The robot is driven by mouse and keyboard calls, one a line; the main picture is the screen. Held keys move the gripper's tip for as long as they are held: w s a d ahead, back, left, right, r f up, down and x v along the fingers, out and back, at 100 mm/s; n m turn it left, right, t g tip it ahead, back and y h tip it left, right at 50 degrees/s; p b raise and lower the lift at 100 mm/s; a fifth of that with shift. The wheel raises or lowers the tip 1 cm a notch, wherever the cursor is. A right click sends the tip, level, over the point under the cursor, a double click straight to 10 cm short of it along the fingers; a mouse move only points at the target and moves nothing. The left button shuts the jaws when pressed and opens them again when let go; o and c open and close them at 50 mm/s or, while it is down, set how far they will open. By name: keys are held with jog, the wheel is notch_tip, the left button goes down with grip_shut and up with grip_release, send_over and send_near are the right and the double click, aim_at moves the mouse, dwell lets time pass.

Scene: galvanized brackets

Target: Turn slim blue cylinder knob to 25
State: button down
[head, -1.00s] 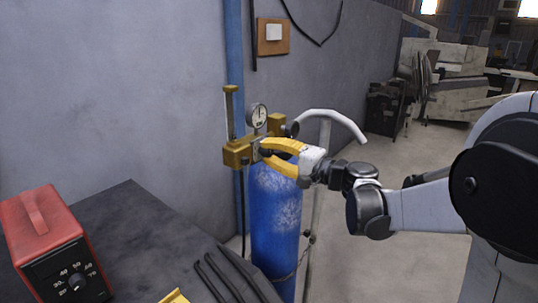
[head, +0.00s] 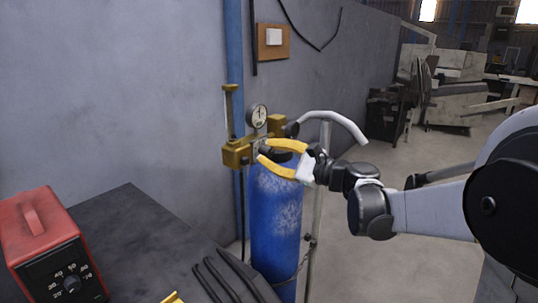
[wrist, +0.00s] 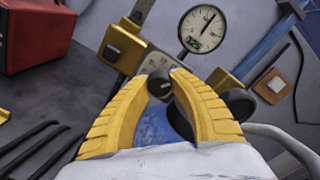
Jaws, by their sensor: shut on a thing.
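The slim blue cylinder (head: 275,225) stands upright by the wall with a brass regulator block (head: 238,153) at its top. A round white gauge (head: 257,116) sits above the block; it also shows in the wrist view (wrist: 204,29), with a dark needle and a small number label that seems to end in 25. My gripper (head: 262,152) has yellow curved fingers at the front of the block. In the wrist view its fingertips (wrist: 161,83) are shut on a small black knob (wrist: 159,86). The fingers hide the knob's sides.
A red box with a numbered dial (head: 50,250) stands on the dark table (head: 130,215) at the left. Dark rods (head: 222,280) lie near the table's right edge. A white curved handle (head: 335,120) rises right of the cylinder.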

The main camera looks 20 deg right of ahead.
jog(key=m, duration=0.6)
jog(key=shift+b, duration=0.35)
jog(key=m, duration=0.6)
jog(key=shift+a+m, duration=0.1)
jog(key=shift+m, duration=0.3)
jog(key=c, duration=1.1)
grip_release()
jog(key=shift+c, duration=0.2)
jog(key=v, duration=1.2)
